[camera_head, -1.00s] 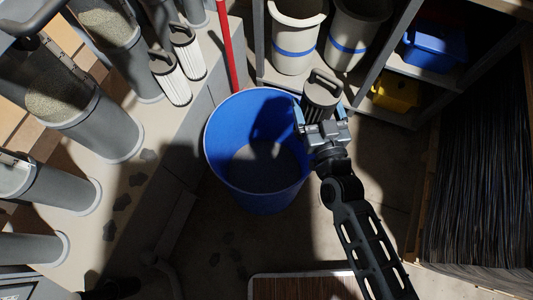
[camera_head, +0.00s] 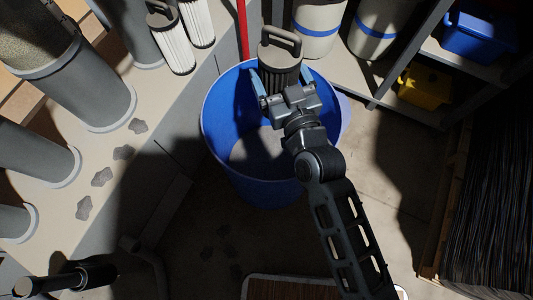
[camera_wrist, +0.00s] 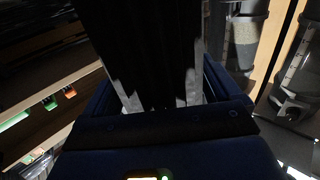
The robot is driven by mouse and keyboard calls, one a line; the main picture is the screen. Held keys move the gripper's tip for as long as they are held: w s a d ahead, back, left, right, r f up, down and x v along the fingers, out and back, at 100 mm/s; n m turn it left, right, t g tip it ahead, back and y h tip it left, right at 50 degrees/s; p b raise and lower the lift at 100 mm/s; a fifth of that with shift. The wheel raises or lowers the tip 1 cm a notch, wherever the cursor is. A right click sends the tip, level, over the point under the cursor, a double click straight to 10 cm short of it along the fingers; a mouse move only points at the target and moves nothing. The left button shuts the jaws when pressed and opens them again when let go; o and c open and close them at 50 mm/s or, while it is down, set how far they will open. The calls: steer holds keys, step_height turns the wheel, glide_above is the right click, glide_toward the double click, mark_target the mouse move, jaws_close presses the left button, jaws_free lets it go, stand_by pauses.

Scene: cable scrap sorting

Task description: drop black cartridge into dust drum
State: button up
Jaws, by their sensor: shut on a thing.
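The black cartridge (camera_head: 279,62) has a dark pleated body and a cap with a loop handle on top. It is upright in my gripper (camera_head: 281,88), which is shut on it with a blue finger at each side. In the wrist view the cartridge (camera_wrist: 150,45) stands dark and tall between the fingers. The dust drum (camera_head: 225,161) is a blue, open-topped round bin. In the head view my gripper and the cartridge are over the drum's far part, and the cartridge's lower end is hidden behind my gripper. The visible drum floor is grey and in part shadowed.
White pleated cartridges (camera_head: 171,44) stand on the ledge at left beside grey cylinders (camera_head: 85,88). A red pole (camera_head: 242,30) rises behind the drum. Shelves at right hold a blue bin (camera_head: 478,35) and a yellow bin (camera_head: 425,88). Cream buckets (camera_head: 318,27) stand behind.

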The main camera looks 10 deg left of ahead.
steer(key=shift+f+b, duration=1.4)
steer(key=shift+f, duration=0.45)
steer(key=o, duration=1)
steer(key=shift+c, duration=0.2)
steer(key=shift+o, duration=0.7)
steer(key=s+d+r, duration=0.3)
steer(key=d+r, duration=0.8)
steer(key=shift+d, duration=0.15)
